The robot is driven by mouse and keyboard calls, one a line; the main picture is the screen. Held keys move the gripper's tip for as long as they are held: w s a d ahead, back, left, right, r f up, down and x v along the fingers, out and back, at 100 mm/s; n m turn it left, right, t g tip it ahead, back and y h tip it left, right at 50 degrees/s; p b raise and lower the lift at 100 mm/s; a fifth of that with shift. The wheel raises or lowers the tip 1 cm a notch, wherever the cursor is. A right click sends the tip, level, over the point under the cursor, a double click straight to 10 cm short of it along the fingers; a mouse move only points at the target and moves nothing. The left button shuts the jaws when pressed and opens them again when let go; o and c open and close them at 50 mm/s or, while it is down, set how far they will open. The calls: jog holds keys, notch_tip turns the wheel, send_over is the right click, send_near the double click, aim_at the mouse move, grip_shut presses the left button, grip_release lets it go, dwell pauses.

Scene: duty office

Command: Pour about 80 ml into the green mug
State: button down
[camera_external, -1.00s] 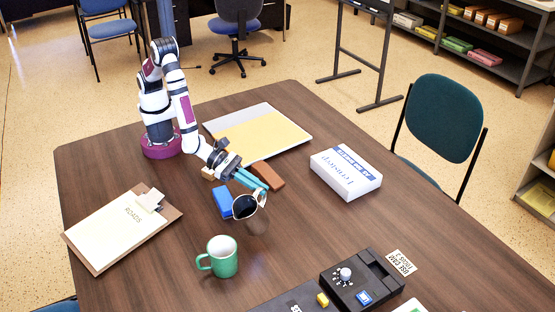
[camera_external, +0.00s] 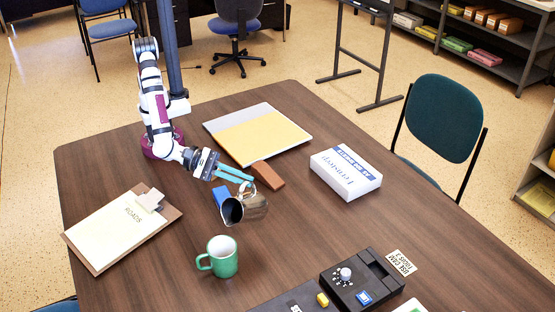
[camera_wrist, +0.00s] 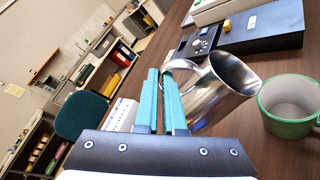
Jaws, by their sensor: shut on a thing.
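The green mug (camera_external: 223,258) stands upright on the table, handle to the left. In the wrist view the mug (camera_wrist: 290,106) is at the right, its pale inside bare as far as it shows. My gripper (camera_external: 248,183) is shut on the handle of a shiny metal pitcher (camera_external: 250,208). The pitcher is held above the table, tilted with its mouth to the left, behind and slightly right of the mug. In the wrist view the pitcher (camera_wrist: 215,95) leans toward the mug, apart from it. No stream shows, and its contents are hidden.
A blue block (camera_external: 221,197) and a brown block (camera_external: 268,174) lie near the pitcher. A clipboard (camera_external: 104,246) is at the left, a white box (camera_external: 346,171) at the right, and a black control box (camera_external: 361,283) in front. Table space right of the mug is clear.

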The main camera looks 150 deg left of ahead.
jog(key=shift+w+d+r+m+b, duration=0.2)
jog(key=shift+d+r+m+b, duration=0.15)
jog(key=shift+r+m+b, duration=0.2)
jog(key=shift+w+d+r+m+y+b, duration=0.2)
jog(key=shift+d+r+m+y+b, duration=0.15)
jog(key=shift+b, duration=0.4)
jog(key=shift+w+d+r+m+b, duration=0.1)
jog(key=shift+d+r+m+b, duration=0.15)
jog(key=shift+d+m+b, duration=0.1)
jog(key=shift+w+d+r+m+y+b, duration=0.25)
jog(key=shift+d+b, duration=0.2)
jog(key=shift+b, duration=0.7)
jog(key=shift+b, duration=0.5)
jog(key=shift+w+d+r+m, duration=0.1)
jog(key=shift+d+r+m, duration=0.3)
jog(key=shift+m, duration=0.2)
jog(key=a, duration=0.1)
jog(key=s+a+f+n, duration=0.2)
jog(key=shift+s+a, duration=0.1)
jog(key=shift+a, duration=0.15)
jog(key=shift+s+a+f+n+g+h+p, duration=0.2)
jog(key=shift+a+f+n+h+p, duration=0.25)
jog(key=shift+f+n, duration=0.25)
jog(key=shift+s+a+f+n+g+h+p, duration=0.1)
jog(key=shift+s+a+f+n+h+p, duration=0.1)
jog(key=shift+a+f+n+h+p, duration=0.35)
